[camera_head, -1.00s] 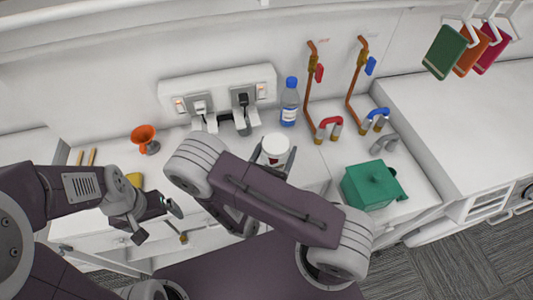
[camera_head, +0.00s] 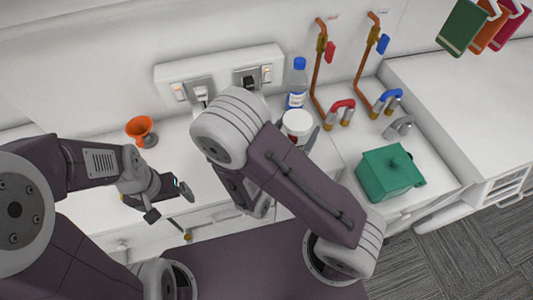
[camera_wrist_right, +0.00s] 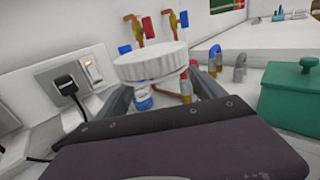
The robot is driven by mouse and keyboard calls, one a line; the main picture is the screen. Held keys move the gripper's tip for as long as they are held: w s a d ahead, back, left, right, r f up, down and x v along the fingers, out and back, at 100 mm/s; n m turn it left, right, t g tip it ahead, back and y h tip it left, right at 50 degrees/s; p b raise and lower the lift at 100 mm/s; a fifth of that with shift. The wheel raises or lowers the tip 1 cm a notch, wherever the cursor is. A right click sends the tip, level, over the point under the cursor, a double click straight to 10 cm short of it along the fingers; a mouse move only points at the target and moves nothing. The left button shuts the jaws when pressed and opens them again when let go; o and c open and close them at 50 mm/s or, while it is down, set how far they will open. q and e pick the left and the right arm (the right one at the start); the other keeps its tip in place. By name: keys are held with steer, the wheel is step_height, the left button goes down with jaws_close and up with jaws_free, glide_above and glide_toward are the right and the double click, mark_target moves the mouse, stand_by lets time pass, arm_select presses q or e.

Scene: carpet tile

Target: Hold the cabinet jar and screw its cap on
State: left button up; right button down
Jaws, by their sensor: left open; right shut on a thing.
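The cabinet jar (camera_head: 294,139) is at the counter's back, its white ridged cap (camera_head: 297,122) uppermost. The cap also shows large in the right wrist view (camera_wrist_right: 151,63). The body under it is mostly hidden, with a reddish patch showing. I cannot tell whether the cap is threaded on or just sitting there. My right gripper (camera_wrist_right: 163,93) is shut on the jar, a finger at each side below the cap; my forearm hides much of it in the head view. My left gripper (camera_head: 170,204) is open and empty, well left of the jar over the counter's front.
A water bottle (camera_head: 297,86) stands just behind the jar. Copper pipes (camera_head: 320,75) and red and blue taps are to its right. A green lidded box (camera_head: 388,177) sits further right. An orange funnel-shaped thing (camera_head: 139,128) and wall sockets (camera_head: 180,94) are at left.

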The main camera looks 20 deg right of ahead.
steer(key=shift+w+a+f+b, duration=0.2)
steer(key=shift+a+f+b, duration=0.25)
steer(key=shift+f, duration=0.1)
steer(key=shift+w+a+f+b, duration=0.15)
steer(key=shift+a+f+b, duration=0.15)
steer(key=shift+f+b, duration=0.2)
steer(key=shift+w+a+r+p, duration=0.15)
steer(key=shift+w+a+p, duration=0.15)
steer(key=shift+a+p, duration=0.35)
arm_select(q)
steer(key=shift+f, duration=0.95)
arm_select(e)
steer(key=w+a+f, duration=0.2)
steer(key=a+f, duration=0.1)
steer(key=a, duration=0.2)
steer(key=shift+w+f, duration=0.2)
steer(key=shift+w, duration=0.05)
step_height(320, 180, down, 4)
steer(key=shift+p, duration=0.35)
arm_select(q)
steer(key=shift+r, duration=0.1)
